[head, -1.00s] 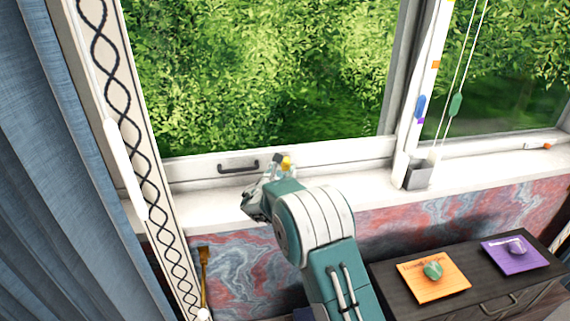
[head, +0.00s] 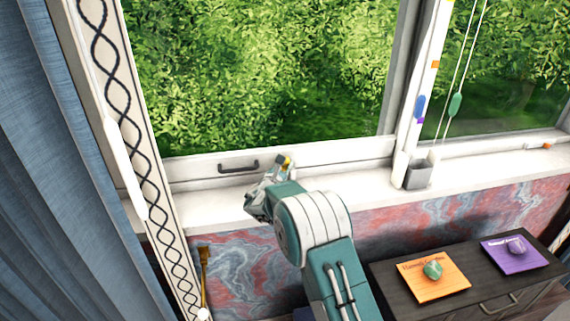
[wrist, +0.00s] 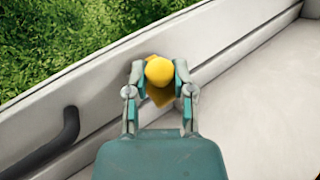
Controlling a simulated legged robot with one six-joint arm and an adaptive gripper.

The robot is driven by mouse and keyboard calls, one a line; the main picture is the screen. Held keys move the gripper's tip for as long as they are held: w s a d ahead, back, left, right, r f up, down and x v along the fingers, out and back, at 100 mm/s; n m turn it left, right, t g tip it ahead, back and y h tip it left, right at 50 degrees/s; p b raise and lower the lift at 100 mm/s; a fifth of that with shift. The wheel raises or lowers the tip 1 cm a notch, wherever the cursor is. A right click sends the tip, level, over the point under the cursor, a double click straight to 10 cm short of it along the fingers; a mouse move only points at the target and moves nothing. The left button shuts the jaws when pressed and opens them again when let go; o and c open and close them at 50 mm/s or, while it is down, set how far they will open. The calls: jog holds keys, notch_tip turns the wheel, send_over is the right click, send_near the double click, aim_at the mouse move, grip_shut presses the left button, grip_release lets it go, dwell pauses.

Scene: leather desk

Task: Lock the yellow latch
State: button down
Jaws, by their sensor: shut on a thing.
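The yellow latch (wrist: 159,71) sits on the lower rail of the window frame, with a round knob and a flat part below it. In the wrist view my gripper (wrist: 160,80) has one finger on each side of the knob and is shut on it. In the head view the yellow latch (head: 286,161) shows only as a small bit of yellow at the tip of my gripper (head: 277,168). My gripper and wrist hide the rest of it there.
A dark window handle (head: 238,167) is on the same rail, left of the latch. The white sill (head: 340,187) runs below. A dark cabinet (head: 400,271) with an orange and a purple card is at lower right.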

jog(key=shift+f+m+t+h, duration=0.4)
jog(key=shift+m+t+h, duration=0.15)
jog(key=shift+t, duration=0.25)
jog(key=shift+c, duration=2.4)
grip_release()
jog(key=shift+a, duration=0.1)
jog(key=v, duration=1.2)
jog(key=shift+f, duration=0.1)
